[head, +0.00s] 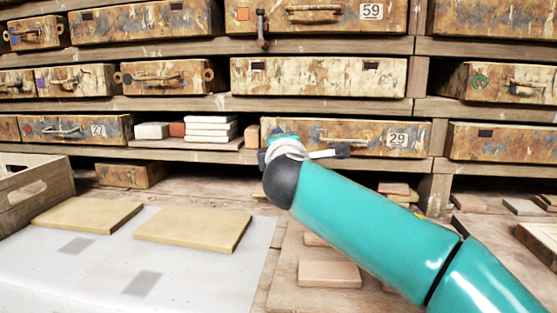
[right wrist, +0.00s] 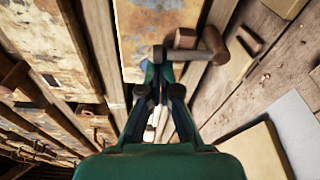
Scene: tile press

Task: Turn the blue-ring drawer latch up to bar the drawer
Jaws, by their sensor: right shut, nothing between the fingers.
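The drawer marked 29 (head: 372,137) is closed in the lowest row, centre right in the head view. A latch with a dark knob (head: 342,151) lies roughly level at its lower edge; the same latch shows in the right wrist view with a brown knob (right wrist: 213,42). No blue ring is clear on this drawer; my arm hides part of its left side. My right gripper (right wrist: 158,76) is shut and empty, its tips close beside the latch's inner end; contact cannot be told. In the head view my wrist mostly hides it. My left gripper is out of view.
Above, the drawer marked 59 has a latch (head: 262,30) hanging down. Stacked white tiles (head: 210,130) sit left of drawer 29. Tan slabs (head: 193,226) lie on a pale surface (head: 200,280) below. A wooden crate (head: 30,190) stands at the left.

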